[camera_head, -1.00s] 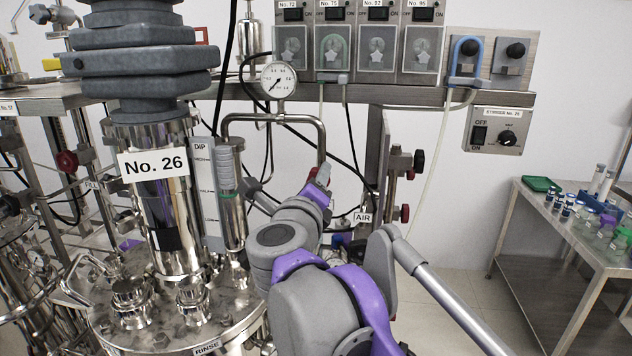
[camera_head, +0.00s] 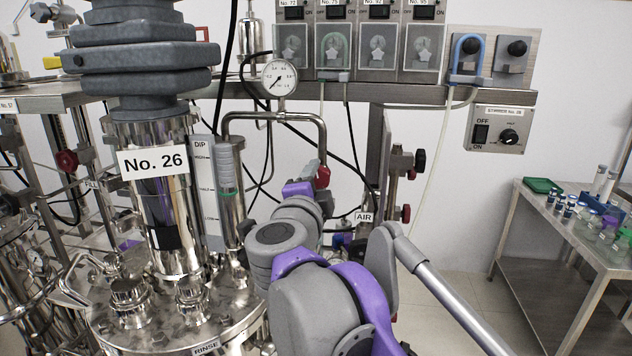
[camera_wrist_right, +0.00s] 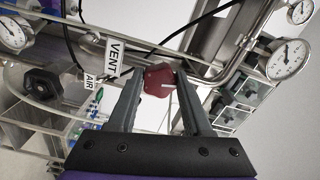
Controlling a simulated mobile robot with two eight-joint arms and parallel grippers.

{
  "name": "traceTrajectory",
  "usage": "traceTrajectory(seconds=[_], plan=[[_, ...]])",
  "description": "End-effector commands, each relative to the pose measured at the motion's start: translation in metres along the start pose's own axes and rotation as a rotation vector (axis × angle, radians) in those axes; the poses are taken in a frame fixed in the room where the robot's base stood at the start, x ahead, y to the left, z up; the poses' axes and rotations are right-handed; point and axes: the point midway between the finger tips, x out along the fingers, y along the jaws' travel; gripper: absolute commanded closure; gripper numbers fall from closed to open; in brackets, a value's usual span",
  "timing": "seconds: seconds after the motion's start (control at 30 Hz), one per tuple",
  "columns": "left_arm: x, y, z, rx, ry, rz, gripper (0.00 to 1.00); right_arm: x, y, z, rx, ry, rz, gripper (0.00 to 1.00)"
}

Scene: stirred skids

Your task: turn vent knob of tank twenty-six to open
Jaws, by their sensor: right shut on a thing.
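Tank twenty-six is the steel tank (camera_head: 170,205) labelled No. 26 on the left in the head view. The vent knob (camera_wrist_right: 158,80) is red with a pale line and sits beside the VENT tag (camera_wrist_right: 113,58) in the wrist view. My right gripper (camera_wrist_right: 162,84) is shut on this knob, one finger on each side. In the head view the red knob (camera_head: 322,177) shows just past my right gripper (camera_head: 318,186), whose fingers are largely hidden by my wrist. My left gripper is in neither view.
A dark knob (camera_wrist_right: 42,84) is near the AIR tag (camera_wrist_right: 90,83) in the wrist view. A pressure gauge (camera_head: 280,79) and bent pipe stand behind my right arm. Switch boxes hang along the rail. A side table (camera_head: 545,218) is at the right, with clear floor before it.

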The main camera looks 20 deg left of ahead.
Motion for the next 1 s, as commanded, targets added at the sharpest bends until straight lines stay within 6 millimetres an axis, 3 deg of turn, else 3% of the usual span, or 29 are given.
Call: traceTrajectory(seconds=[0.33,0.87,0.9,1.0], plan=[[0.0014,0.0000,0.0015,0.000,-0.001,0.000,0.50,0.0000,0.0003,0.0000,-0.133,0.000,0.000,1.00],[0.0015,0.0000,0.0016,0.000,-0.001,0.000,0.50,0.0000,0.0002,0.0000,-0.153,-0.001,0.000,1.00],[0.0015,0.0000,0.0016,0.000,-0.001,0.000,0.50,0.0000,0.0002,0.0000,-0.153,-0.001,0.000,0.45],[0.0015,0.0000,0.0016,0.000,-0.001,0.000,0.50,0.0000,0.0003,0.0000,-0.152,-0.001,0.000,0.27]])
